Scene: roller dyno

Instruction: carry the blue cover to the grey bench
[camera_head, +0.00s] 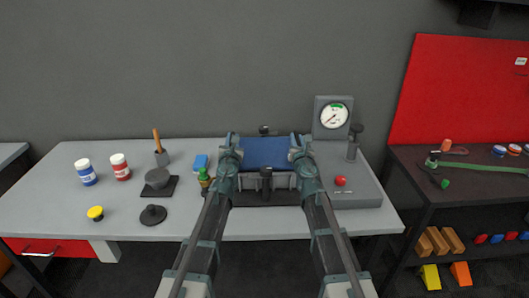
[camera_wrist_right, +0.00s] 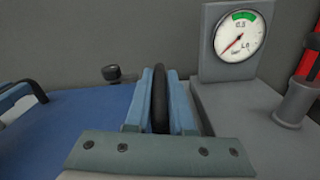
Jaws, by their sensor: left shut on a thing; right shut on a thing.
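The blue cover (camera_head: 265,153) is a flat blue panel over the grey dyno unit in the middle of the head view. It also fills the lower left of the right wrist view (camera_wrist_right: 80,125). My left gripper (camera_head: 232,145) is shut on the cover's left side. My right gripper (camera_head: 298,146) is shut on a dark handle at the cover's right side; its fingers (camera_wrist_right: 160,103) show around this handle in the right wrist view. Whether the cover rests on the unit or hangs just above it, I cannot tell. The grey bench (camera_head: 60,215) is the long light-grey top beneath.
A gauge (camera_head: 333,116) and a red button (camera_head: 340,181) stand right of the cover. The bench's front left is mostly bare.

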